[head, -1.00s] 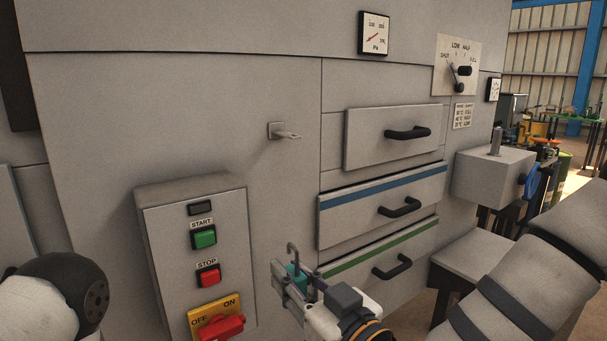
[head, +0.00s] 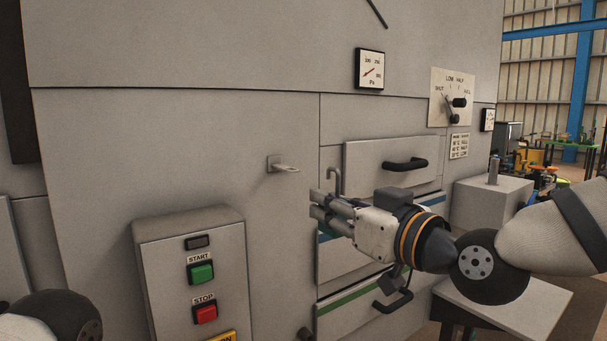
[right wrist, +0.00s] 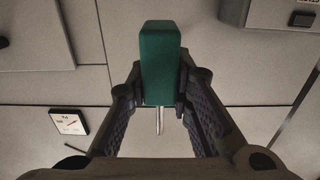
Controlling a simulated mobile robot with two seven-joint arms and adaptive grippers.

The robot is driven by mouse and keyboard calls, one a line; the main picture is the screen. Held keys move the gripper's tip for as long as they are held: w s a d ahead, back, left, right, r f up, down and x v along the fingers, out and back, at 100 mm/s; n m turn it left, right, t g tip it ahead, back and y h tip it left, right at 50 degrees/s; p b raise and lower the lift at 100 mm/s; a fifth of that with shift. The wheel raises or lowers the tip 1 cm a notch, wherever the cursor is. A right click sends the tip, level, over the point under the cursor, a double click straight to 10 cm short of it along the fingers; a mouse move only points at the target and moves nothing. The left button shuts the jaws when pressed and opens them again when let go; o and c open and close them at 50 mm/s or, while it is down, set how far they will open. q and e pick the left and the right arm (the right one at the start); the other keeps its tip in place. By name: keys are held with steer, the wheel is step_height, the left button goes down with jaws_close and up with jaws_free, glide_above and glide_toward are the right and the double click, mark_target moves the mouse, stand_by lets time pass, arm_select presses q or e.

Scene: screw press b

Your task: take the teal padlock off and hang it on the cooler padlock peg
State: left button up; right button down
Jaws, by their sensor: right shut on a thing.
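My right gripper (head: 320,207) is shut on the teal padlock, holding it in front of the grey cabinet. In the right wrist view the padlock's teal body (right wrist: 160,62) is between the two fingers, with a thin metal shackle below it. In the head view the grey hooked shackle (head: 335,181) stands up above the fingers, and the fingers mostly hide the body. A pale peg (head: 287,170) on a small square plate sticks out of the cabinet, left of and slightly above the gripper, apart from the padlock. No label shows on it. My left gripper is out of view.
A box with green START (head: 202,272) and red STOP (head: 205,313) buttons protrudes below the peg. Drawers with black handles (head: 405,164) are behind and beside my right arm. The panel around the peg is clear.

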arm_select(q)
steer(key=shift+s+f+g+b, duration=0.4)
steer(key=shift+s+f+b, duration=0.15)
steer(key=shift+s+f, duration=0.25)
arm_select(e)
steer(key=x, duration=0.5)
steer(key=shift+w+a, duration=0.15)
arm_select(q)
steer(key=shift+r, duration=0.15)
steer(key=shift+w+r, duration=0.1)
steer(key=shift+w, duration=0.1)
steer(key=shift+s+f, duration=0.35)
arm_select(e)
steer(key=x, duration=0.3)
